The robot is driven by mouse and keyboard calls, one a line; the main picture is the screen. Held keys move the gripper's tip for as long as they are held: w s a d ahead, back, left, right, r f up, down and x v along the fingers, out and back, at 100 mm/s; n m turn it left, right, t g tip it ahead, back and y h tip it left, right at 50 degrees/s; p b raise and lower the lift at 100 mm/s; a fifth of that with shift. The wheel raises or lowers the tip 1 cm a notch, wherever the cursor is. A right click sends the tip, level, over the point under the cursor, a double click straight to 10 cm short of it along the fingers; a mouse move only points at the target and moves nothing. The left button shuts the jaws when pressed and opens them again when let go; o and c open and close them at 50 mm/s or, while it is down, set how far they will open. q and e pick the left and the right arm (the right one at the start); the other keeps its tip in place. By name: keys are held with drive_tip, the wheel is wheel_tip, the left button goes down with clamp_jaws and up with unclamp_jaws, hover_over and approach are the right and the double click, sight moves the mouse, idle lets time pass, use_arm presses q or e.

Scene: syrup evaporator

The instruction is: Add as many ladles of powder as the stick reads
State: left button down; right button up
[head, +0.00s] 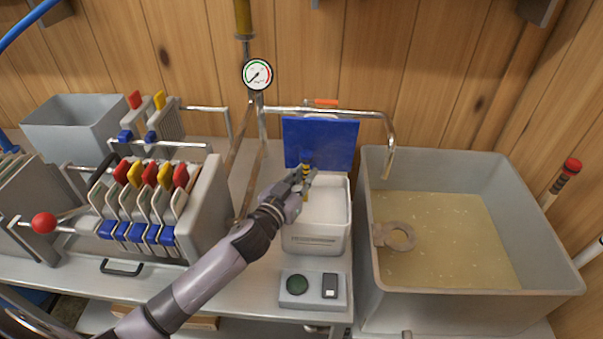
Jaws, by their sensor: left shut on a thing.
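My left gripper (303,184) is shut on a yellow-and-black striped handle (306,166), which looks like the ladle's. It is over the white bin (318,239) of white powder (331,207); the ladle's bowl cannot be made out. The bin's blue lid (325,142) stands open at the back. A large grey vat (551,257) of cloudy yellow liquid (448,245) is to the right. My right gripper is out of view.
A bent metal pipe (330,112) with a pressure gauge (257,74) spans behind the bin towards the vat. A filter press with coloured tabs (150,200) fills the left. A small control box (313,291) sits in front of the bin.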

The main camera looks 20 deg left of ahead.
sight(324, 125)
use_arm(q)
drive_tip(key=shift+h, duration=0.4)
drive_tip(key=r, duration=0.2)
drive_tip(key=d+r+p, duration=0.1)
drive_tip(key=r, duration=0.1)
drive_tip(key=shift+d+p, duration=0.15)
drive_tip(key=shift+p, duration=0.15)
drive_tip(key=r+p, duration=0.1)
drive_tip(key=d+r+p, duration=0.1)
drive_tip(key=r+p, duration=0.2)
drive_tip(key=shift+w+d+r, duration=0.1)
drive_tip(key=shift+w+d, duration=0.05)
drive_tip(key=shift+d, duration=0.1)
drive_tip(key=r+p, duration=0.2)
drive_tip(key=a+r+p, duration=0.1)
drive_tip(key=r+p, duration=0.1)
wheel_tip(324, 125, up, 3)
drive_tip(key=p, duration=0.2)
drive_tip(key=shift+a+f+p, duration=0.15)
drive_tip(key=shift+f+p, duration=0.05)
drive_tip(key=shift+p, duration=0.2)
